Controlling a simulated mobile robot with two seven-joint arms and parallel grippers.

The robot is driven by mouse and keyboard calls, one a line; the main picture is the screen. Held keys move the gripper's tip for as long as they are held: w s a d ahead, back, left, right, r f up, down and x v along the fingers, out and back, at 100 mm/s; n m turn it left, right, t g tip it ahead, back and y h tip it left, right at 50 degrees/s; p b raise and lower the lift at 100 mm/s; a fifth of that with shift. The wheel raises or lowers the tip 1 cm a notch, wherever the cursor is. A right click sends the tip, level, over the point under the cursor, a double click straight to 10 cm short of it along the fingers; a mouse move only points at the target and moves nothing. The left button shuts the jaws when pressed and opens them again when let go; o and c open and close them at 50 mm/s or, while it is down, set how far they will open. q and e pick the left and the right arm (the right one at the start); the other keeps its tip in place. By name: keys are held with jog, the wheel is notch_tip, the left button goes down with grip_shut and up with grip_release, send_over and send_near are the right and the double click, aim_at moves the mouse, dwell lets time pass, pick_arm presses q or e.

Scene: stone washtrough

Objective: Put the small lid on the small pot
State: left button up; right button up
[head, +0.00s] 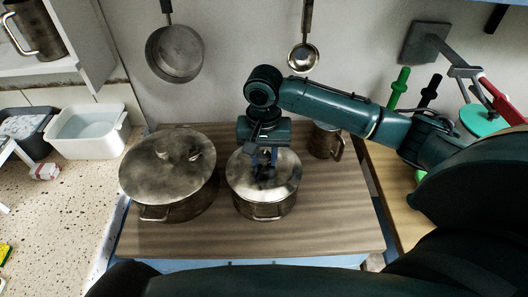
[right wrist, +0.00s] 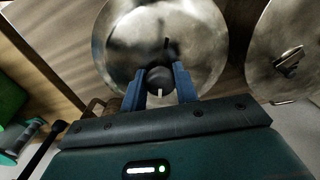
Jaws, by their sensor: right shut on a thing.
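The small pot (head: 264,208) stands on the wooden counter, right of a bigger pot. The small lid (head: 287,168) lies level across its mouth, with no clear gap at the rim; I cannot tell whether its full weight rests there. My right gripper (head: 264,170) comes down from above and is shut on the lid's dark knob. In the right wrist view the metal lid (right wrist: 200,40) fills the upper middle, and the two blue fingers of the gripper (right wrist: 160,85) hold the knob from both sides. My left gripper is not in view.
The large pot (head: 165,209) with its lid (head: 160,172) stands close on the left. A metal mug (head: 322,141) stands behind right, near my right arm. A pan (head: 174,54) and a ladle (head: 303,57) hang on the wall. The counter's front (head: 320,235) is free.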

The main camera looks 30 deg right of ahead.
jog(key=shift+f+p, duration=0.2)
jog(key=shift+p, duration=0.2)
dwell(0.8)
jog(key=o, duration=1.7)
jog(key=shift+c, duration=0.2)
jog(key=shift+r, duration=3.5)
